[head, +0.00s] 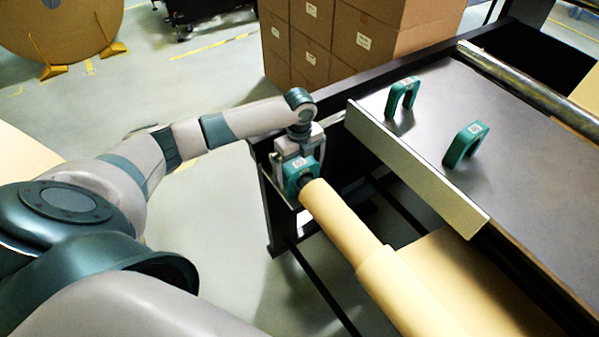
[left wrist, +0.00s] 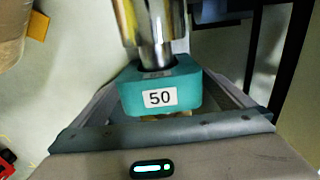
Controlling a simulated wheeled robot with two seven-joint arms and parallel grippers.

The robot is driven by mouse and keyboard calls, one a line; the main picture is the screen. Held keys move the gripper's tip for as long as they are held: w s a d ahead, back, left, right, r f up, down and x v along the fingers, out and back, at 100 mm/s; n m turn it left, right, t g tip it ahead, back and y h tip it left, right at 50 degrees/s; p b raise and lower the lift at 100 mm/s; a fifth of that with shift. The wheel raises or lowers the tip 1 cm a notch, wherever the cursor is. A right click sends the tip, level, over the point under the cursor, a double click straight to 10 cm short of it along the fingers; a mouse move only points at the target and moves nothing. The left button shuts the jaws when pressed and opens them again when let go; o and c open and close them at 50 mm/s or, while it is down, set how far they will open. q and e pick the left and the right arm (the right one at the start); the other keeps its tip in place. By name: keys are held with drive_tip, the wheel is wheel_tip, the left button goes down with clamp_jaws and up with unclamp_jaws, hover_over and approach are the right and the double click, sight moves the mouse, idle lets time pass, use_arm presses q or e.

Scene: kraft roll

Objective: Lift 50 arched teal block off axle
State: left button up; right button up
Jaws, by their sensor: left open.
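The teal block marked 50 (left wrist: 160,98) sits on the metal axle (left wrist: 155,55) in the left wrist view, its label facing the camera. The block's underside is hidden. My right gripper is not in view.
Two other teal arched blocks stand on the dark tabletop, one farther back (head: 402,97) and one nearer (head: 465,143). A pale raised rail (head: 415,170) edges the table. The kraft roll (head: 345,225) extends toward lower right. Cardboard boxes (head: 340,40) are stacked behind.

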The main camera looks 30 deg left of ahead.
use_arm(q)
drive_tip(key=c, duration=1.1)
drive_tip(key=shift+r, duration=0.15)
wheel_tip(320, 180, up, 9)
drive_tip(key=b, duration=0.3)
drive_tip(key=shift+r, duration=0.4)
